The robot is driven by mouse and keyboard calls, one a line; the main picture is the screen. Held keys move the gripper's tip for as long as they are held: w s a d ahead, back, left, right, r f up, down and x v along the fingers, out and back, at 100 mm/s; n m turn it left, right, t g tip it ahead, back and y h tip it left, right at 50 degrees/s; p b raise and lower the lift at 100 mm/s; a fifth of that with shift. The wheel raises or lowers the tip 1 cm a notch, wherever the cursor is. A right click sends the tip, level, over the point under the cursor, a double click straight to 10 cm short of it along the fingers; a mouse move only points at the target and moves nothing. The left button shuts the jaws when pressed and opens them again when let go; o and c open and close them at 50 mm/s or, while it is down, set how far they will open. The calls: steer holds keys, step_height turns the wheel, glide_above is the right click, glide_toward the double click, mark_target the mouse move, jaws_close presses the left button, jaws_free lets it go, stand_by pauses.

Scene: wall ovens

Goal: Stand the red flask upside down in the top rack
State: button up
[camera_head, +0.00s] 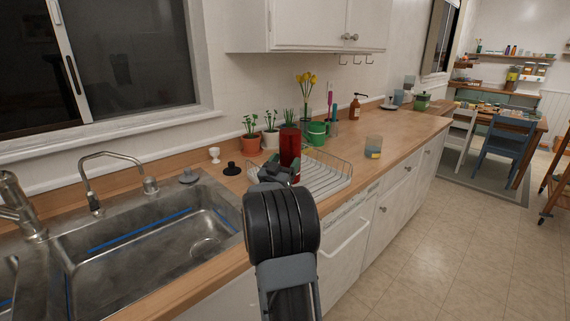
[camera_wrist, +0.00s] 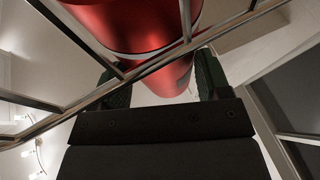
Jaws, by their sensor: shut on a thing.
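The red flask (camera_head: 290,150) is a tall red cylinder, about upright, at the left end of a wire dish rack (camera_head: 338,180) on the counter. In the wrist view the flask (camera_wrist: 163,78) shows large and red with a silver band. My gripper (camera_head: 278,170) is shut on the flask, with a dark green pad on either side of it in the wrist view. Metal bars cross in front of the flask there.
A sink (camera_head: 150,240) lies to the left. Potted plants (camera_head: 260,137) and a green bucket (camera_head: 317,133) stand behind the rack. Clear counter lies farther right; wall cabinets (camera_head: 310,25) hang above.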

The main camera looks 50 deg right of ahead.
steer(key=o, duration=1.2)
steer(key=shift+o, duration=0.2)
steer(key=shift+r, duration=0.15)
